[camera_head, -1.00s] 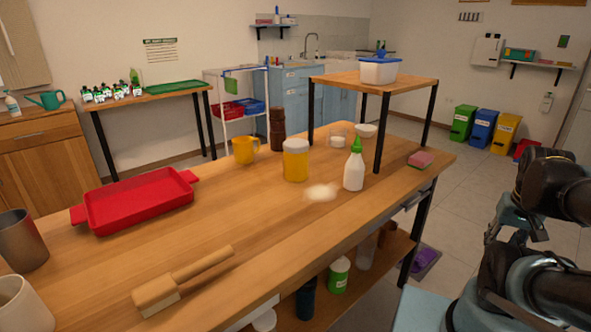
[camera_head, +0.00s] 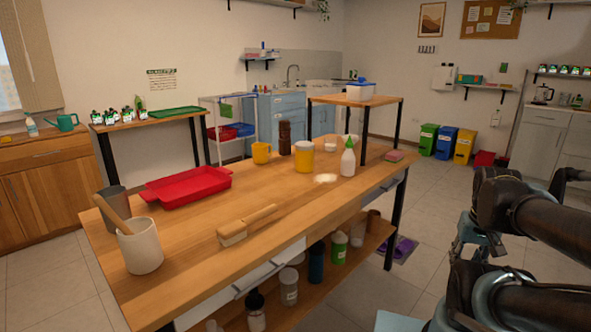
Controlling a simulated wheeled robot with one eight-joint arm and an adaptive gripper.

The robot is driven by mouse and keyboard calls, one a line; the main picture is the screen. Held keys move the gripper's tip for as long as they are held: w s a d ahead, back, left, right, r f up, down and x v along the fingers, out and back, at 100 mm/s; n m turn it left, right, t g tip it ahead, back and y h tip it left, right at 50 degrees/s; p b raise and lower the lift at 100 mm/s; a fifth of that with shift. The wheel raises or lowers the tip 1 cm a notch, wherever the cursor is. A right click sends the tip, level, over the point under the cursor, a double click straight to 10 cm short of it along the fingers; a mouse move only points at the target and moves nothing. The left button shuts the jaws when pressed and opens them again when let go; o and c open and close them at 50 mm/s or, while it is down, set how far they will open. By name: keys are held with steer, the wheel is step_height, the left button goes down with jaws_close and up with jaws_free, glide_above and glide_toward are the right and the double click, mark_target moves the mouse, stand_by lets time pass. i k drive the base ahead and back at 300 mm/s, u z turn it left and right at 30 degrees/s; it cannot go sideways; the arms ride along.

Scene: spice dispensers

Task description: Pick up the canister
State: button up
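A yellow canister with a white lid (camera_head: 304,157) stands upright on the wooden workbench (camera_head: 196,238), toward its far half. It stands between a yellow mug and a white squeeze bottle with a green nozzle. Other lidded containers, one of them green and white (camera_head: 339,247), stand on the bench's lower shelf; I cannot tell which one the task's canister is. Dark links of my arm fill the right edge of the view, apart from the bench. I cannot make out my gripper's fingers.
Beside the yellow canister are the mug (camera_head: 261,152), a brown grinder (camera_head: 284,137), the squeeze bottle (camera_head: 347,162) and a pale powder patch (camera_head: 326,178). A red tray (camera_head: 188,187), a brush (camera_head: 247,225) and a white crock (camera_head: 140,246) are nearer.

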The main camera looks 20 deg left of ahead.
mark_target(304, 150)
steer(key=z, duration=0.05)
steer(key=k, duration=0.25)
steer(key=z, duration=1.6)
steer(key=i, duration=1.3)
steer(key=u, duration=3.4)
